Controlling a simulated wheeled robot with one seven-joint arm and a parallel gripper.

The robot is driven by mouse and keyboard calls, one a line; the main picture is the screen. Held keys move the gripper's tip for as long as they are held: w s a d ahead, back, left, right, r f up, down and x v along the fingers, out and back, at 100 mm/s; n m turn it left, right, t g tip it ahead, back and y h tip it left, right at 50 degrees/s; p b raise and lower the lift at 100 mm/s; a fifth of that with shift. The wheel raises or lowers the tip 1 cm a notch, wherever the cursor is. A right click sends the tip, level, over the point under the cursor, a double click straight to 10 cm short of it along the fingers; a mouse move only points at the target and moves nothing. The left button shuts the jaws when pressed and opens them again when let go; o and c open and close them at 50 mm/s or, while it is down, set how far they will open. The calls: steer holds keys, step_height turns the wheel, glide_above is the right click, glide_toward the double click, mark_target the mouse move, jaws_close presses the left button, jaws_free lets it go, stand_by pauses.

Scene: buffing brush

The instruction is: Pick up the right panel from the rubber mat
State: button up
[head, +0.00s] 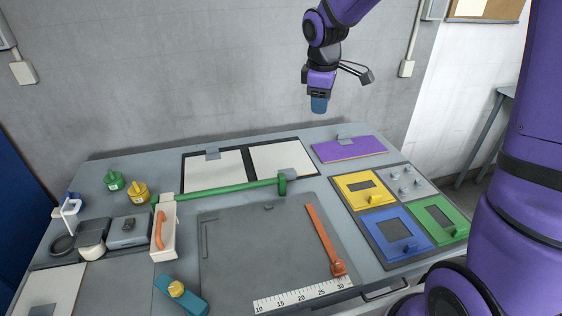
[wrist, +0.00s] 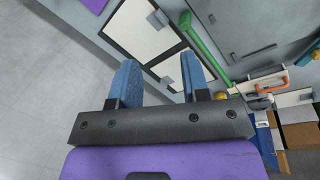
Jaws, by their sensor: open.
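The right panel (head: 276,157) is a cream-white board lying flat on the dark rubber mat (head: 247,164), beside a matching left panel (head: 215,170). A grey block (head: 291,175) sits at its near right corner by the green bar. In the wrist view the right panel (wrist: 133,30) lies above and beyond the fingers, with a grey tab (wrist: 158,19) on it. The left panel (wrist: 172,68) shows partly between the fingers. My gripper (head: 319,104) is raised above the table's back edge, right of the right panel; its blue fingers (wrist: 160,78) are apart and empty.
A purple board (head: 348,148) lies right of the mat. A green bar (head: 225,189) runs just in front of the panels. Yellow, blue and green plates (head: 436,217) lie at the right. A wall stands close behind the table. The air around my gripper is clear.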

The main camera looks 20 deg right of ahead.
steer(key=w+a+f+n, duration=0.25)
steer(key=w+f, duration=0.35)
steer(key=f, duration=0.3)
steer(key=n+g+y, duration=0.1)
steer(key=n+g, duration=0.1)
steer(key=n, duration=0.2)
glide_above(290, 172)
step_height(290, 172, down, 12)
step_height(290, 172, down, 11)
steer(key=shift+a, duration=0.1)
jaws_close()
